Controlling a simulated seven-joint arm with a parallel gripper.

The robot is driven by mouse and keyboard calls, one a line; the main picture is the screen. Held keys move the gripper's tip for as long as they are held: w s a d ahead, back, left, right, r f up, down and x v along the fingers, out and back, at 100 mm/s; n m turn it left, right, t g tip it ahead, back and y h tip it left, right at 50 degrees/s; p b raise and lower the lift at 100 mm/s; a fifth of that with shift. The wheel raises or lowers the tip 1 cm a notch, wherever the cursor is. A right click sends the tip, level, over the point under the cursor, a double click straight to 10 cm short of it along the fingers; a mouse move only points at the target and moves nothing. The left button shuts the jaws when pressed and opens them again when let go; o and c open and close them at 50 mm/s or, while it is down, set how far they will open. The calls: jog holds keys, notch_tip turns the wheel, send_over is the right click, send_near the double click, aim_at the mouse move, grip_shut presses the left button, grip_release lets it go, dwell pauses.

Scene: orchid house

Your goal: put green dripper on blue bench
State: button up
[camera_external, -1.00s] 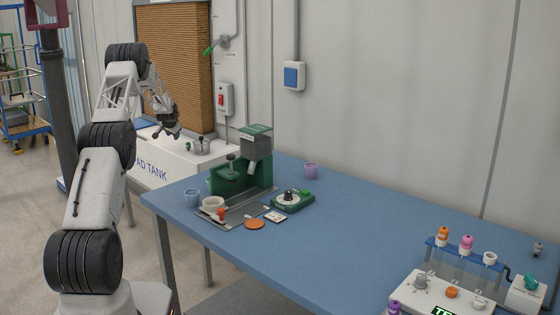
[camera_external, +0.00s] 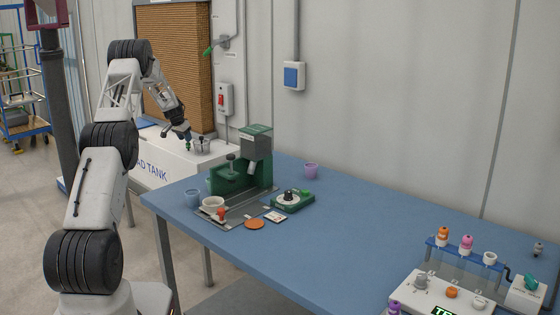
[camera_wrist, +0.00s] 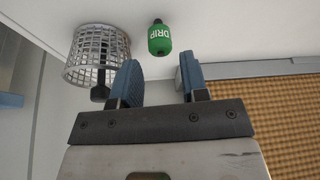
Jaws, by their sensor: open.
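The green dripper (camera_wrist: 159,40) stands on the white pad tank top, marked "DRIP" in the wrist view. In the wrist view my gripper (camera_wrist: 160,80) is open and empty, with blue finger pads. The dripper lies just beyond the fingertips, roughly in line with the gap between them. The blue bench (camera_external: 330,235) fills the middle and right of the external view.
A grey wire basket (camera_wrist: 97,52) stands right beside the dripper, near one finger. A green machine (camera_external: 240,165), cups, a small scale (camera_external: 292,201) and an orange disc (camera_external: 254,224) occupy the bench's left part. A rack (camera_external: 465,255) stands at right. The bench's middle is clear.

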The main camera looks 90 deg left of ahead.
jog(key=shift+f, duration=0.15)
jog(key=shift+x, duration=2.35)
jog(key=c, duration=0.7)
jog(key=shift+c, duration=0.3)
jog(key=shift+r, duration=5.05)
